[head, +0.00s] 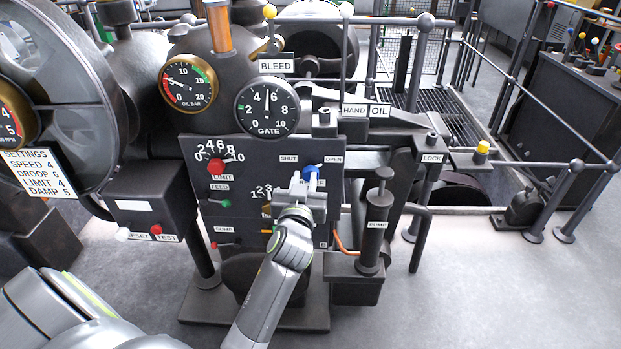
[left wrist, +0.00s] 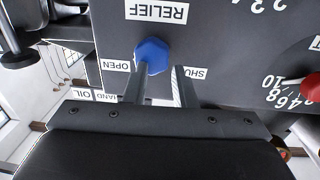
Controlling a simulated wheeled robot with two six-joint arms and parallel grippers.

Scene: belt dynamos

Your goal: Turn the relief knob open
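The blue relief knob (head: 311,172) is on the dark front panel, between the SHUT label (head: 289,158) and the OPEN label (head: 334,160). It also shows in the left wrist view (left wrist: 152,53), where the picture is upside down and the RELIEF label (left wrist: 157,11) reads inverted. My left gripper (head: 308,182) is right at the knob, reaching up from below in the head view. In the left wrist view its two fingers (left wrist: 160,72) are apart, one overlapping the knob's edge and the other with a gap beside it. Contact cannot be told. My right gripper is not in view.
A red limit knob (head: 216,167) and a green feed knob (head: 225,203) sit left on the panel. The pump cylinder (head: 374,230) stands close on the right. Open floor lies at the right front.

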